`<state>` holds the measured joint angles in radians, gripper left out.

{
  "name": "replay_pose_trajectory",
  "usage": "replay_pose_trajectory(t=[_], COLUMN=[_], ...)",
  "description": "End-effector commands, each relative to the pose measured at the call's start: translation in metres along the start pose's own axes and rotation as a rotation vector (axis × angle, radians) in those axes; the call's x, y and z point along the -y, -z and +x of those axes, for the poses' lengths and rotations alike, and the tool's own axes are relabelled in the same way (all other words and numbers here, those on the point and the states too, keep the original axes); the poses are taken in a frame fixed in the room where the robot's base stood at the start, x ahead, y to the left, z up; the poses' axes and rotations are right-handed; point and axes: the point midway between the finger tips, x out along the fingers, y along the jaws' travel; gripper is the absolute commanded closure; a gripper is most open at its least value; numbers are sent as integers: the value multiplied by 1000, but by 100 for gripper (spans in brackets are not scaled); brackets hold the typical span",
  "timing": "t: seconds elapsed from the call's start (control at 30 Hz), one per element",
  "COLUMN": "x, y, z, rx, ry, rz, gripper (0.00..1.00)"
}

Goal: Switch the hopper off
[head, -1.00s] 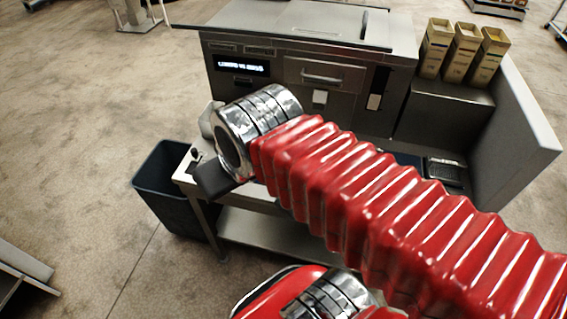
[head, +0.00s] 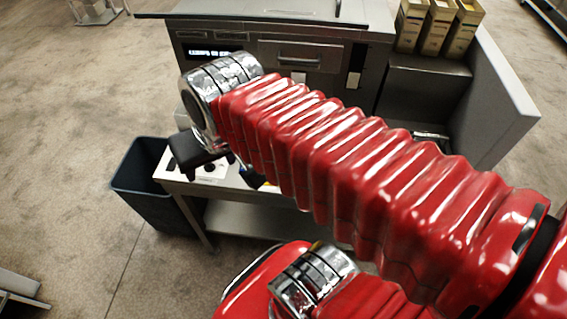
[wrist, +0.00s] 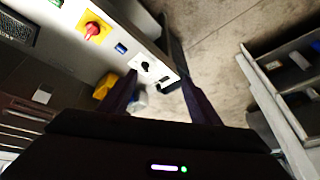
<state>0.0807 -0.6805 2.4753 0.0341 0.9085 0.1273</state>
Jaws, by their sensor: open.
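My gripper (wrist: 160,88) is open in the wrist view, its two dark fingers apart with nothing held between them. Beyond the fingertips is a panel edge with a black knob on a white plate (wrist: 146,67). Up and left of it are a small blue switch (wrist: 121,48) and a red knob on a yellow plate (wrist: 93,28). I cannot read which control belongs to the hopper. In the head view, the dark gripper (head: 195,152) is over the left end of the steel bench, partly hidden by my arm. No hopper can be made out clearly.
A steel cabinet with a lit display (head: 208,53) stands behind the bench. A dark bin (head: 150,205) stands at the bench's left end. Several tall boxes (head: 437,27) stand at back right beside a grey side wall (head: 500,110).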

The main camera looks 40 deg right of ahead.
Motion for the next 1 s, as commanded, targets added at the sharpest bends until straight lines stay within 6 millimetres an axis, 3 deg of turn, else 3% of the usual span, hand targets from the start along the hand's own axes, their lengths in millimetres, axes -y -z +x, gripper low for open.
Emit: replay_pose_trajectory(t=[0.17,0.57,1.0], x=[-30,-108,-213], y=[10,22,9], z=[18,54,90], rx=[70,191,294], ry=[-22,-64,-93], rz=[320,1088,1948], gripper=[31,31,31])
